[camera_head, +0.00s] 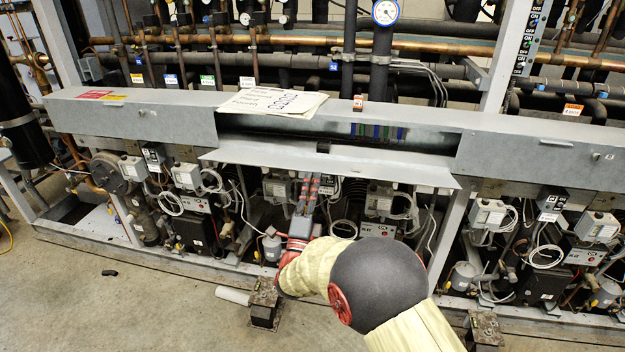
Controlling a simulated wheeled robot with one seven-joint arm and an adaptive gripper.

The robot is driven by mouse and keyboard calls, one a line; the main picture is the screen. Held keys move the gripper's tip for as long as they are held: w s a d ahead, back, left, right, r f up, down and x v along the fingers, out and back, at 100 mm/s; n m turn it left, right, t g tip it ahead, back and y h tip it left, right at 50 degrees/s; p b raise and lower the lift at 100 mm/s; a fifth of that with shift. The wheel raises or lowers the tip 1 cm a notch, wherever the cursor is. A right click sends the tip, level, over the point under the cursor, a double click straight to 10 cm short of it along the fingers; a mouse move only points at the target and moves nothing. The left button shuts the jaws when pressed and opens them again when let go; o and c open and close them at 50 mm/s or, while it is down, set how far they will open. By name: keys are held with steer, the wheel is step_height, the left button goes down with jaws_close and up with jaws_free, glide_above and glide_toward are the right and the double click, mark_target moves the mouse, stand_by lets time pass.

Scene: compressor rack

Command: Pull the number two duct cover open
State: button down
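A long grey duct runs across the rack. Its middle cover (395,168) is swung down and out, sloping toward me, and the duct's dark inside shows above it with several coloured wires. I cannot read a number on this cover. My gripper (311,184) is below the cover's front edge, near the middle of its length, pointing up and away from me. Its fingertips are close to the cover's lower edge; I cannot tell whether they touch it. The fingers are small here and I cannot tell whether they are open or shut. Nothing is visibly held.
The left duct section (135,118) and the right duct section (540,150) are closed. A paper sheet (272,102) lies on top of the duct. Compressor units with boxes and looped cables fill the space below. A footing block (265,303) stands on the floor near my arm.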

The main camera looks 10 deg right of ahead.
steer(key=shift+w+d+f, duration=0.15)
steer(key=shift+d+f, duration=0.05)
steer(key=shift+f, duration=0.3)
steer(key=shift+w+d+f, duration=0.15)
steer(key=shift+f, duration=0.3)
steer(key=shift+h, duration=0.3)
steer(key=shift+r, duration=0.1)
steer(key=c, duration=2.1)
jaws_free()
steer(key=shift+w+d+f, duration=0.15)
steer(key=shift+w+f, duration=0.15)
steer(key=shift+w, duration=0.2)
steer(key=shift+o, duration=0.2)
steer(key=shift+s, duration=0.15)
steer(key=shift+c, duration=0.7)
steer(key=shift+s+a+f, duration=0.25)
steer(key=shift+s+f, duration=0.05)
steer(key=shift+s, duration=0.05)
steer(key=shift+c, duration=0.9)
steer(key=v, duration=1.1)
steer(key=shift+t, duration=0.3)
steer(key=shift+s+r, duration=0.1)
